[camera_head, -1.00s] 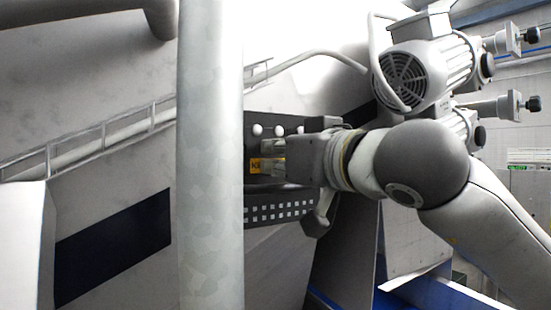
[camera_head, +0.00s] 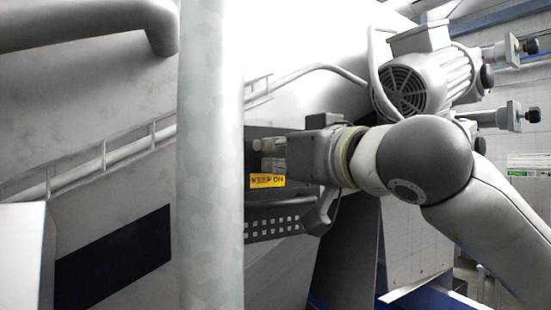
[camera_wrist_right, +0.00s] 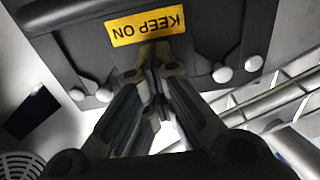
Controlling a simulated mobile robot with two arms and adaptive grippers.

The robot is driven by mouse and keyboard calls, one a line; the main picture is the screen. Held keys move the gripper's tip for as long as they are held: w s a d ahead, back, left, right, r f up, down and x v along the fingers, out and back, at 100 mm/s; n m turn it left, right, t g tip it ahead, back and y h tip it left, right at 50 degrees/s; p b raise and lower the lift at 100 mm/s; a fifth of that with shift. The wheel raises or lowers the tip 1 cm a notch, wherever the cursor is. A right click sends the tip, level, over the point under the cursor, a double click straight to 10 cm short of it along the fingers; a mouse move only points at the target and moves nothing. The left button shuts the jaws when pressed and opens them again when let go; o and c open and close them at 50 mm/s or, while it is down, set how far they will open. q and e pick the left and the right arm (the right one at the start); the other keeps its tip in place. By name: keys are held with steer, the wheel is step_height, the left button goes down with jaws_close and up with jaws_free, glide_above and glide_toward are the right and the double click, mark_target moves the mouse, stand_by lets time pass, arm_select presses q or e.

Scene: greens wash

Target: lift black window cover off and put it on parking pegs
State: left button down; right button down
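The black window cover (camera_wrist_right: 205,25) bears a yellow KEEP ON label (camera_wrist_right: 147,25), upside down in the right wrist view. The label also shows in the head view (camera_head: 267,181). Round white pegs (camera_wrist_right: 222,74) sit along the cover's edge in notches, on both sides of my fingers. My right gripper (camera_wrist_right: 152,50) has its fingertips close together at the cover's edge beside the label, and looks shut on it. The exact grip spot is hidden by the fingers. In the head view the right gripper (camera_head: 264,153) reaches in from the right. My left gripper is not in view.
A thick pale vertical post (camera_head: 210,160) hides part of the machine left of the gripper. A perforated dark strip (camera_head: 275,228) lies below the label. A motor (camera_head: 425,85) stands above my right arm. A pipe and rail (camera_head: 120,155) run along the sloping machine wall.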

mark_target(281, 200)
steer(key=shift+s+r+p, duration=0.1)
steer(key=shift+r+p, duration=0.4)
steer(key=shift+r, duration=0.5)
steer(key=shift+r, duration=0.15)
steer(key=shift+s+d+r+p, duration=0.15)
steer(key=shift+r+p, duration=0.5)
steer(key=shift+r, duration=0.4)
steer(key=shift+s+r+p, duration=0.1)
steer(key=shift+r+p, duration=0.55)
steer(key=shift+r, duration=0.4)
steer(key=shift+s+r, duration=0.1)
steer(key=shift+r, duration=0.1)
steer(key=shift+s+d+r+p, duration=0.2)
steer(key=shift+s+r+p, duration=0.1)
steer(key=shift+r+p, duration=0.25)
steer(key=shift+s+d+r, duration=0.1)
steer(key=shift+s+r, duration=0.05)
steer(key=shift+r, duration=0.3)
steer(key=shift+s+d+r+p, duration=0.15)
steer(key=shift+s+r+p, duration=0.15)
steer(key=shift+r, duration=0.2)
steer(key=shift+s+d+r+p, duration=0.15)
steer(key=shift+r+p, duration=0.1)
steer(key=shift+r, duration=0.25)
